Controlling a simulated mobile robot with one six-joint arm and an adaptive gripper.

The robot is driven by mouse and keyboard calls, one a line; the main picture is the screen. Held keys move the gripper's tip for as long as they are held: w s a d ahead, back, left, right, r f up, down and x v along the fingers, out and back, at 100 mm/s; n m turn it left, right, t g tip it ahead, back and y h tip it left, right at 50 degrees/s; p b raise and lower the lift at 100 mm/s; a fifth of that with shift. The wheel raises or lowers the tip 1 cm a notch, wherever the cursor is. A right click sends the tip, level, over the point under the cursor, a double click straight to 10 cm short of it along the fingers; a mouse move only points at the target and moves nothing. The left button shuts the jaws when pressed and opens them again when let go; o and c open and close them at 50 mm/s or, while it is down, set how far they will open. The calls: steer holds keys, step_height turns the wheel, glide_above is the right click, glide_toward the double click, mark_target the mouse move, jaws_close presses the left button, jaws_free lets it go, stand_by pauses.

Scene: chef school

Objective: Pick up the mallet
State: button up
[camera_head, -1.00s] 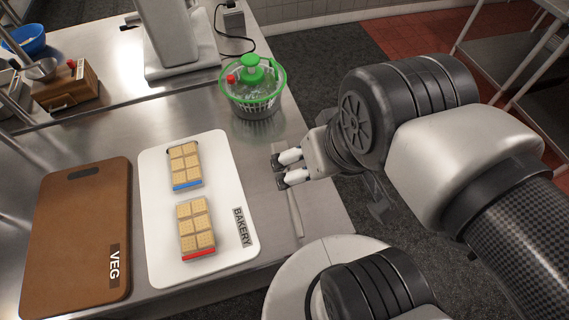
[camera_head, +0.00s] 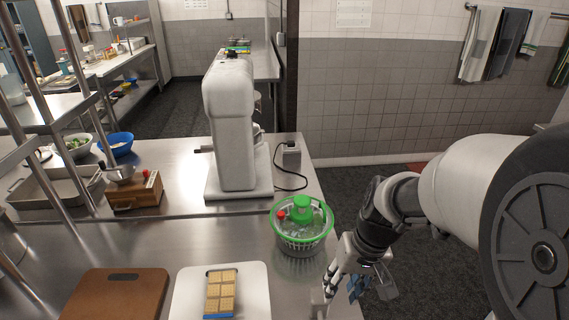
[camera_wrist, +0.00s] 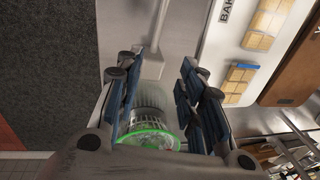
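A grey metallic T-shaped thing (camera_wrist: 151,65), which looks like the mallet, lies on the steel counter (camera_wrist: 186,18) near its edge in the wrist view. Its handle runs toward the top of that view. I cannot make it out in the head view, where my gripper (camera_head: 336,288) is over the counter's right side. In the wrist view my gripper (camera_wrist: 156,75) is open, with blue-grey finger pads on both sides. The T-shaped thing shows between the fingertips; I cannot tell how far below them it is. Nothing is held.
A green-lidded salad spinner (camera_head: 302,225) stands close to my gripper. A white board (camera_head: 252,285) with crackers (camera_head: 221,290) and a brown board (camera_head: 115,297) lie to the left. A white mixer (camera_head: 233,125) stands behind. The floor (camera_head: 345,190) opens beyond the counter's right edge.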

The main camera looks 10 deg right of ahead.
steer(key=a+f+b, duration=0.1)
steer(key=f+b, duration=0.1)
steer(key=f, duration=0.4)
steer(key=w+f+b, duration=0.1)
steer(key=f+b, duration=0.1)
steer(key=f, duration=0.5)
steer(key=a+f+b, duration=0.1)
steer(key=f+b, duration=0.1)
steer(key=f, duration=0.4)
steer(key=shift+w+a+f, duration=0.15)
steer(key=shift+a+f, duration=0.2)
steer(key=shift+r, duration=0.1)
jaws_close()
